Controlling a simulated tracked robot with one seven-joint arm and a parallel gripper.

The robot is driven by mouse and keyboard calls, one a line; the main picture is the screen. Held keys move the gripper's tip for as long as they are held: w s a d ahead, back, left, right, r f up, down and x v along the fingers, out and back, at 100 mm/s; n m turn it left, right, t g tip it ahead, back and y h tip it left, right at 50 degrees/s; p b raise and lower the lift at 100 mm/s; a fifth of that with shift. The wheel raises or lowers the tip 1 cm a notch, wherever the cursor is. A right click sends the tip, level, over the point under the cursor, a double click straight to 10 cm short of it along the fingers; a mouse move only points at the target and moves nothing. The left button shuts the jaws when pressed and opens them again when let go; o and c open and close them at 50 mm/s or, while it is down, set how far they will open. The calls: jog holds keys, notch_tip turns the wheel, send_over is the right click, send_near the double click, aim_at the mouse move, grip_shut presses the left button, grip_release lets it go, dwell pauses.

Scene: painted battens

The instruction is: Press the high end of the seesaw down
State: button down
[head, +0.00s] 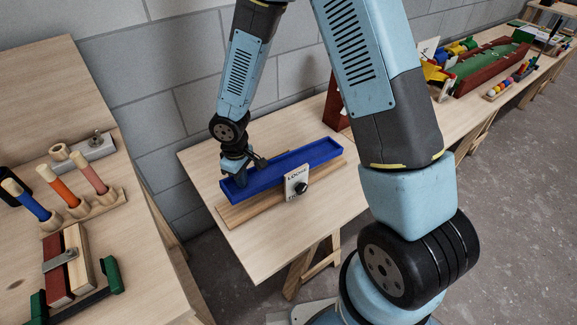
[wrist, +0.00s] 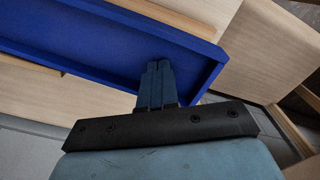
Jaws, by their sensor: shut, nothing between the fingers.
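The seesaw is a long blue trough-shaped beam (head: 285,168) mounted over a flat wooden base plank (head: 262,208) on the middle table. A white plate with a black knob (head: 297,183) stands at its middle; its lettering seems to read "LOOSE". The beam's left end appears farther above the plank than its right end. My gripper (head: 240,182) is shut and empty, pointing down at the left end. In the wrist view, the shut fingertips (wrist: 158,66) are over the blue trough floor (wrist: 95,45), near the end wall. I cannot tell whether they touch it.
A left table holds colored handles on a peg rack (head: 75,205) and a clamped red and cream block (head: 68,262). A dark red upright (head: 335,105) stands behind the seesaw. A grey block wall is behind. The table's front is clear.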

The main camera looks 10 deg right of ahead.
jog(key=shift+f, duration=2.4)
dwell(0.6)
jog(key=shift+r, duration=0.1)
dwell(0.3)
notch_tip(320, 180, up, 12)
dwell(2.1)
dwell(0.4)
